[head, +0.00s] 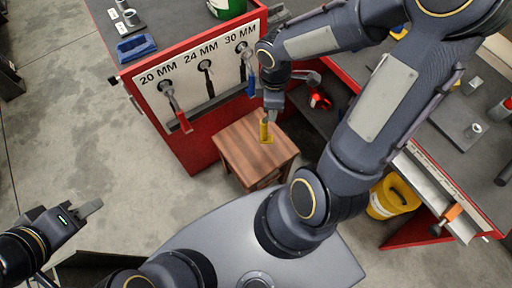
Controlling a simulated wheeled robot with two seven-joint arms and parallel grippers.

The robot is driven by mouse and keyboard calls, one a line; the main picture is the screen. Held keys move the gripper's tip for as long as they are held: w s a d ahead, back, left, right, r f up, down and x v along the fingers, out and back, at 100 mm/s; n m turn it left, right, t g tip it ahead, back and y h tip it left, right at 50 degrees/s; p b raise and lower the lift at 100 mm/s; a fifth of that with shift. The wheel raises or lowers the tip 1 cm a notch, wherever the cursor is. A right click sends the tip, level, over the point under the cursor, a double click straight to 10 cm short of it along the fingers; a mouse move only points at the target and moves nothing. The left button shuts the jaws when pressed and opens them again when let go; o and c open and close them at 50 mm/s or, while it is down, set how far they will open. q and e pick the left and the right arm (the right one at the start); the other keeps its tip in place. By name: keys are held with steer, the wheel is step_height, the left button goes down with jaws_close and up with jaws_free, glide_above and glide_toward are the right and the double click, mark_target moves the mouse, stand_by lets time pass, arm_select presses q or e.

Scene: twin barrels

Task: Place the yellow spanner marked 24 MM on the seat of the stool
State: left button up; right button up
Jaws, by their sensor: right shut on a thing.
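The wooden stool (240,150) stands below the red bench, its brown square seat bare apart from the yellow piece over it. My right gripper (269,116) points down above the back right part of the seat. It is shut on a yellow spanner (266,133), which hangs upright with its lower end at or just above the seat; I cannot tell whether it touches. Its marking cannot be read and its upper part is hidden by the gripper. My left gripper (92,208) is far off at the lower left, away from the stool; its finger gap is not clear.
A white board (188,92) marked 20 MM, 24 MM and 30 MM holds hanging tools with red, dark and blue handles. A red-black tool (319,98) lies right of the stool. A yellow bucket (393,197) stands at right.

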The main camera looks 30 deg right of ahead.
steer(key=s+d+f+n+b, duration=0.1)
steer(key=s+f+n+b, duration=0.2)
steer(key=s+n, duration=0.45)
steer(key=w+d+f+b, duration=0.2)
steer(key=w+f+b, duration=0.3)
steer(key=w+f, duration=0.7)
steer(key=shift+w+d+f, duration=0.3)
steer(key=shift+w+f, duration=0.1)
steer(key=shift+w, duration=0.15)
steer(key=shift+f, duration=0.1)
steer(key=shift+f, duration=0.15)
steer(key=o, duration=0.9)
steer(key=shift+o, duration=0.2)
